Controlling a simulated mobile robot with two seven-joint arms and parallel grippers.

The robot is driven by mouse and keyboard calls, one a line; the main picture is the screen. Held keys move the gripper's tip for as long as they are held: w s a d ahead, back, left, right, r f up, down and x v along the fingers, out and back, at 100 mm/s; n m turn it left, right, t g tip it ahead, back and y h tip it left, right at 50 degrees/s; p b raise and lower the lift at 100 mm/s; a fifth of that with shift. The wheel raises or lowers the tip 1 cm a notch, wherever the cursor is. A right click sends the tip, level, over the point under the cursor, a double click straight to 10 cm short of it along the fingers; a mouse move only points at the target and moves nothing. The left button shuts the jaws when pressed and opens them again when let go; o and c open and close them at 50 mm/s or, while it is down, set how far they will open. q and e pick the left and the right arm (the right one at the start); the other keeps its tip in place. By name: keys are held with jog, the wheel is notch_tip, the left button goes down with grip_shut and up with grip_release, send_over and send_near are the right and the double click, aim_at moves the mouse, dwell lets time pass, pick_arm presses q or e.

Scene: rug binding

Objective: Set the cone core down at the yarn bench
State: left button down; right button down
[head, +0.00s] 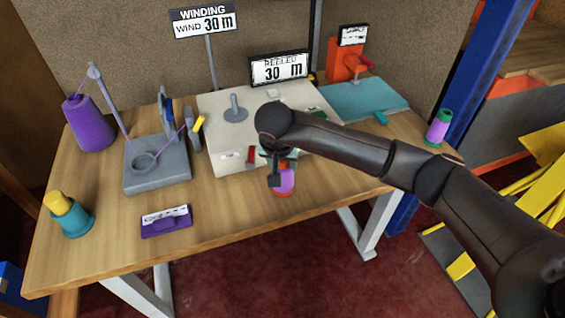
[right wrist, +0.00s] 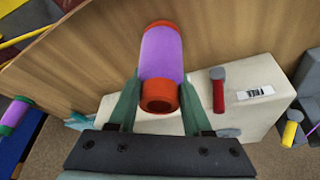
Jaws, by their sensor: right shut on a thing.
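The cone core (head: 285,181) is purple with orange-red ends. My right gripper (head: 278,163) is shut on it near the bench's front edge, in front of the beige machine. In the right wrist view, the core (right wrist: 161,58) sits between the two green fingers of the gripper (right wrist: 157,92), its open orange end towards the camera. I cannot tell whether its far end touches the wooden yarn bench (head: 220,215). My left gripper is not in view.
The beige machine (head: 220,110) has a grey spindle (head: 235,107). A grey winder (head: 157,176), purple yarn cone (head: 88,122), teal pot (head: 75,219) and purple label holder (head: 166,222) stand left. A green-ended purple core (head: 438,128) stands right. The front-middle bench is clear.

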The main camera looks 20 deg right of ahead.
jog(key=shift+f, duration=0.15)
jog(key=shift+c, duration=1.7)
grip_release()
